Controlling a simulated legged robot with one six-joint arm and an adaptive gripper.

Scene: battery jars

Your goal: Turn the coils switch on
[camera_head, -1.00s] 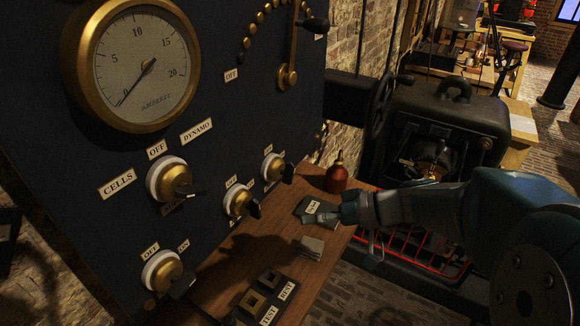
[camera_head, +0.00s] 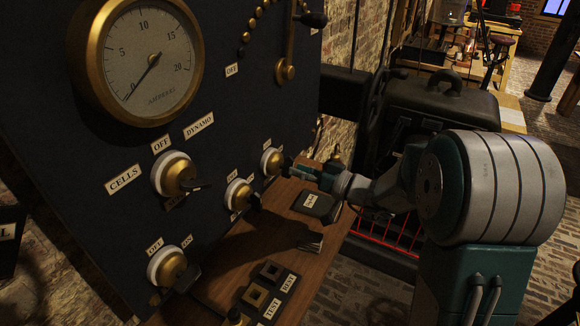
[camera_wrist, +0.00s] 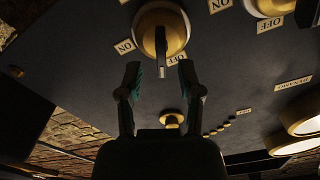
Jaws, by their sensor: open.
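Several brass rotary switches with white collars sit on the dark panel. My gripper (camera_head: 290,168) is beside the rightmost small switch (camera_head: 269,161) in the head view, close to its handle. In the wrist view, a brass switch (camera_wrist: 150,32) with a dark lever (camera_wrist: 162,55) stands just beyond my gripper (camera_wrist: 160,76). Its lever points toward the gap between my two open fingers, near an OFF label (camera_wrist: 174,59); an ON label (camera_wrist: 124,47) lies to the left. I see nothing held. Contact with the lever cannot be told. No coils label is readable.
A middle switch (camera_head: 239,194), a cells and dynamo selector (camera_head: 175,175) and a lower switch (camera_head: 167,267) share the panel. The wooden shelf (camera_head: 262,238) below holds a dark book-like item (camera_head: 315,204) and a test and rest block (camera_head: 270,288).

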